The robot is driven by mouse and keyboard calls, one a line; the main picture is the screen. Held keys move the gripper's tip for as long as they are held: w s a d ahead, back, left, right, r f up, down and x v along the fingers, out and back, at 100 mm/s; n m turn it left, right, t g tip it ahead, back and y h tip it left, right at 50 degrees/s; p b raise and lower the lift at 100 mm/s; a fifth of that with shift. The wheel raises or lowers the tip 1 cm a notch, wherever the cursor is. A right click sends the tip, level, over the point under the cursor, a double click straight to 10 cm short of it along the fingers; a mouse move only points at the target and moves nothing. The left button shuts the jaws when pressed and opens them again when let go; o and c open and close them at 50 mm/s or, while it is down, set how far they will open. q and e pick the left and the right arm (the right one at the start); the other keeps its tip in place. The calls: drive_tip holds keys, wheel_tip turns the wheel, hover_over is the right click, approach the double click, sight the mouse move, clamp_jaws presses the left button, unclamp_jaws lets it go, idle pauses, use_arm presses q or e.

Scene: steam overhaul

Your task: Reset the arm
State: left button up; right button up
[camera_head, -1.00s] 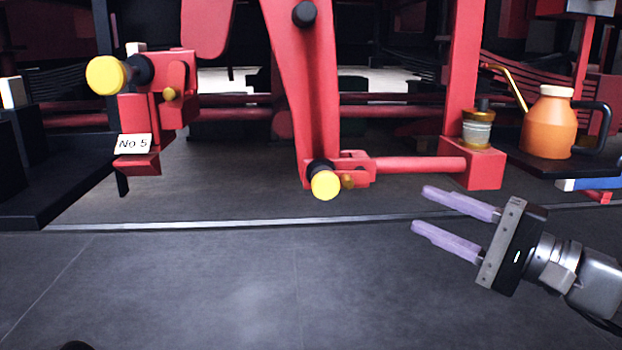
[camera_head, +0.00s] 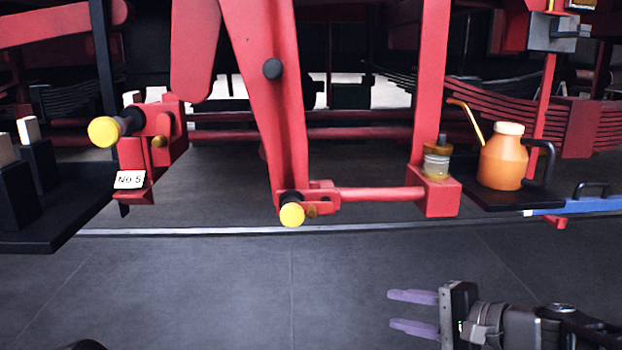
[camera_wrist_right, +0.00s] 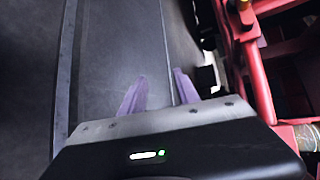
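My right gripper (camera_head: 413,312) is at the lower right of the head view, low over the grey floor. Its two purple fingers are apart with nothing between them, and they point left. In the right wrist view the same fingers (camera_wrist_right: 160,92) are spread over bare floor. The red arm (camera_head: 268,100) hangs down in the middle of the head view, with a yellow-capped pin (camera_head: 291,214) at its lower end. My right gripper is to the right of and nearer than this pin, touching nothing. My left gripper is not in view.
A red bracket with a "No 5" tag (camera_head: 130,180) and a yellow knob (camera_head: 104,131) is at left. A red bar (camera_head: 380,194) runs to a post with a small jar (camera_head: 436,160). An orange oil can (camera_head: 503,160) stands on a black shelf at right. The front floor (camera_head: 200,290) is clear.

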drive_tip(key=s+a+f+n+g+h+p, duration=0.1)
drive_tip(key=s+f+n+g+h+p, duration=0.2)
drive_tip(key=f+p, duration=0.45)
drive_tip(key=s+a+f+g+h+p, duration=0.1)
drive_tip(key=s+f+g+h+p, duration=0.1)
drive_tip(key=s+f+g+p, duration=0.45)
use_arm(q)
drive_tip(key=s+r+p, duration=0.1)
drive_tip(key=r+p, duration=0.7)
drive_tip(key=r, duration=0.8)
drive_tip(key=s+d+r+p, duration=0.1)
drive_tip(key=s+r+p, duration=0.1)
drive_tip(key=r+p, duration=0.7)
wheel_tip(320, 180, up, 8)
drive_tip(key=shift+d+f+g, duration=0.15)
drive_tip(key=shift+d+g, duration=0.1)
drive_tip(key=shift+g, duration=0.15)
use_arm(e)
drive_tip(key=s+a+f+n, duration=0.1)
drive_tip(key=s+a+n, duration=0.2)
drive_tip(key=s, duration=0.4)
drive_tip(key=s+a+n+h, duration=0.1)
drive_tip(key=s+a+n, duration=0.2)
drive_tip(key=s, duration=0.5)
drive_tip(key=shift+s+a+f+t, duration=0.2)
drive_tip(key=shift+a+f+t, duration=0.2)
drive_tip(key=shift+a, duration=0.1)
